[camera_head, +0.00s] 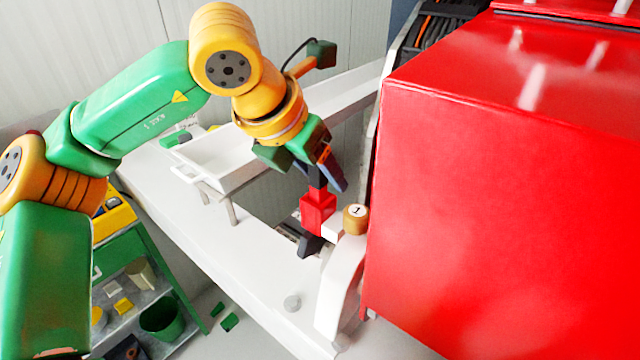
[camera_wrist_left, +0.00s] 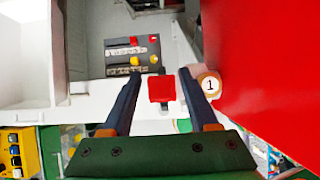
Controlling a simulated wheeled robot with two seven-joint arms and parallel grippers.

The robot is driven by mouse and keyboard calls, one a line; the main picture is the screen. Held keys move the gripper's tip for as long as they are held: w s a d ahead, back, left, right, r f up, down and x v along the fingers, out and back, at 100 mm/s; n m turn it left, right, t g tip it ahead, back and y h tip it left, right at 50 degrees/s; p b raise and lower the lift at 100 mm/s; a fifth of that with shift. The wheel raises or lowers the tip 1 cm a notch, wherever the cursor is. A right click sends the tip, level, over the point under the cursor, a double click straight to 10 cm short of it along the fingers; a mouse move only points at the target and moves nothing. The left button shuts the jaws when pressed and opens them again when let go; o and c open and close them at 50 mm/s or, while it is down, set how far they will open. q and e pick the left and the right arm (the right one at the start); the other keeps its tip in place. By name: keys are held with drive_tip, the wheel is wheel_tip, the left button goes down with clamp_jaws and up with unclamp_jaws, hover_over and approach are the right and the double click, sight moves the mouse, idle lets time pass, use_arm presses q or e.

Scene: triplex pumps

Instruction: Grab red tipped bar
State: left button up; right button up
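A red block-shaped tip (camera_head: 318,213) stands beside the white bracket, with a dark piece below it. In the left wrist view the red tip (camera_wrist_left: 161,90) is a red square between my two dark fingers. My left gripper (camera_head: 327,187) points down just above the red tip. In the left wrist view my left gripper (camera_wrist_left: 158,77) is open, with a gap on each side of the red tip. I cannot tell how far down the fingers reach, and most of the bar under the tip is hidden. My right gripper is not in view.
A large red housing (camera_head: 500,200) stands close on the right. A gold knob marked 1 (camera_head: 356,219) sits on a curved white bracket (camera_head: 341,290) beside the tip. A white tray (camera_head: 222,160) is at left. A grey panel (camera_wrist_left: 133,55) with red and yellow knobs lies beyond.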

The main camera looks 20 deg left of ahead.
use_arm(q)
drive_tip(key=shift+s+r, duration=0.1)
drive_tip(key=shift+s, duration=0.1)
clamp_jaws()
idle(1.1)
